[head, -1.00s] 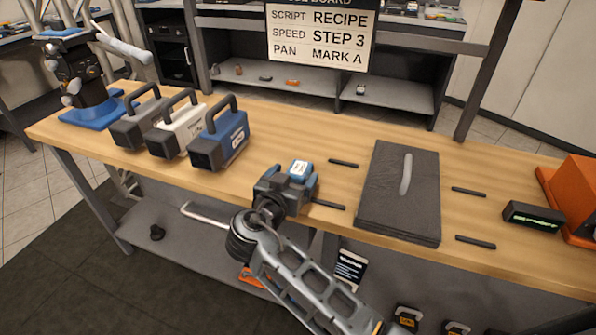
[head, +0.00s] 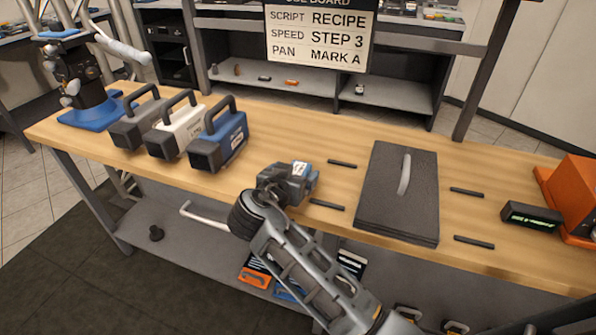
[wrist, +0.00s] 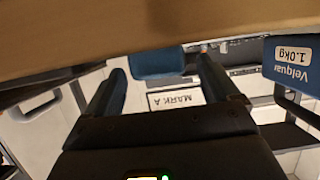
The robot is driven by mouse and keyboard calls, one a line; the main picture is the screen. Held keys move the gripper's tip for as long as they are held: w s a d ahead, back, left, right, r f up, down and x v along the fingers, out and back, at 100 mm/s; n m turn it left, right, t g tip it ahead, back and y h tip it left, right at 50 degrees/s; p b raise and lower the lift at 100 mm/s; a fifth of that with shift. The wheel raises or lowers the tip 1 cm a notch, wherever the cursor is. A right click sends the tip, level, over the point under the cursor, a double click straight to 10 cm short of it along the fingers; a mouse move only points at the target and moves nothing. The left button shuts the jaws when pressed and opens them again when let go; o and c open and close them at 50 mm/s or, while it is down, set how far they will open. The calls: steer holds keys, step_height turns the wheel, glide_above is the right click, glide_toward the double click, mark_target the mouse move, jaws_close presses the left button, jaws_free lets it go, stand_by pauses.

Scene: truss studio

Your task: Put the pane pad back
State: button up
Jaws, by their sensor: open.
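The pad, a dark grey flat slab (head: 390,215) with a pale grey bar handle (head: 405,175) on top, lies on the wooden bench in the head view. Short black strips flank it, two on each side. My gripper (head: 300,172) is over the bench's front part, left of the pad and apart from it. In the head view its fingertips are hard to make out. In the wrist view its two dark blue fingers (wrist: 162,75) stand apart with nothing gripped between them. The pad is not recognisable in the wrist view.
Grey, white and blue handled blocks (head: 222,140) stand on the bench (head: 270,125) to the left. A blue and black device (head: 88,95) stands at the far left. An orange unit (head: 572,195) and a small display (head: 531,217) stand at the right. A sign board (head: 320,38) rises behind.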

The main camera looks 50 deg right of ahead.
mark_target(303, 168)
steer(key=shift+x, duration=1.4)
steer(key=shift+c, duration=0.2)
steer(key=c, duration=1.1)
steer(key=shift+r, duration=0.6)
steer(key=r, duration=0.2)
steer(key=d+r, duration=0.1)
steer(key=shift+s+r, duration=0.25)
steer(key=shift+s, duration=0.15)
steer(key=s+d+r, duration=0.6)
steer(key=s+d, duration=0.1)
steer(key=shift+s+r, duration=0.15)
steer(key=shift+s, duration=0.2)
